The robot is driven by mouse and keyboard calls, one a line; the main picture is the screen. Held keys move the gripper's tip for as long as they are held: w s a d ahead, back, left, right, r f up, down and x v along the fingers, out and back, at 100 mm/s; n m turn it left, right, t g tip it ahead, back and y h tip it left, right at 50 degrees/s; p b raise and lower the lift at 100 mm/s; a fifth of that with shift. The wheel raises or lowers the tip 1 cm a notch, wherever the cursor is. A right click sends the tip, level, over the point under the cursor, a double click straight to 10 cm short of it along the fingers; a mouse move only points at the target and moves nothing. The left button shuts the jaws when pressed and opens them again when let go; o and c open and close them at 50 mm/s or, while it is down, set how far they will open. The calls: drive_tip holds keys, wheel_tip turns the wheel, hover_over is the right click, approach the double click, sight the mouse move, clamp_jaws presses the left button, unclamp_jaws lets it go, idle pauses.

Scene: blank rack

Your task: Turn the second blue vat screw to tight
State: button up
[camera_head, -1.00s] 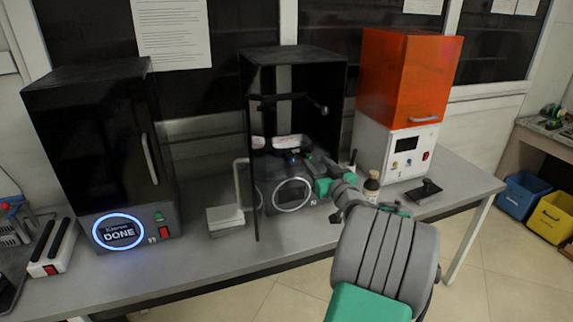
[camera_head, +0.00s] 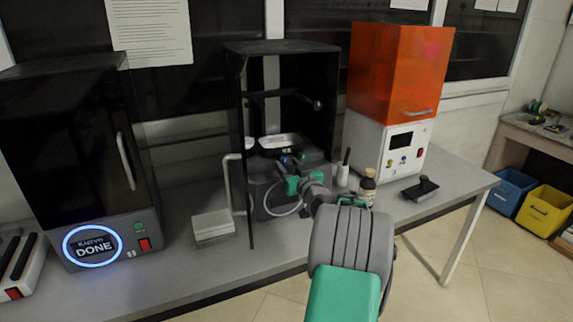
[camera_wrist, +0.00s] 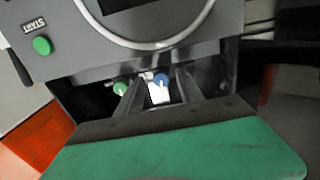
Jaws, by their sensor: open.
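The black open-fronted printer (camera_head: 236,90) stands mid-bench with its vat (camera_head: 279,142) inside. My gripper (camera_head: 287,176) is at the printer's front, over part of its round display. In the wrist view my gripper (camera_wrist: 158,92) is open, its two grey fingers pointing into the printer. A blue vat screw (camera_wrist: 161,79) with a white pointer shows between the fingers; I cannot tell whether they touch it. A green knob (camera_wrist: 120,89) sits just left of the left finger. A second blue screw is not clearly visible, and the screw's tightness cannot be told.
A black curing unit (camera_head: 70,140) reading DONE stands left, an orange-topped machine (camera_head: 400,80) right. A pale block (camera_head: 212,226) sits front left of the printer.

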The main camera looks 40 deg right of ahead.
drive_tip(key=shift+w, duration=0.2)
clamp_jaws()
idle(0.3)
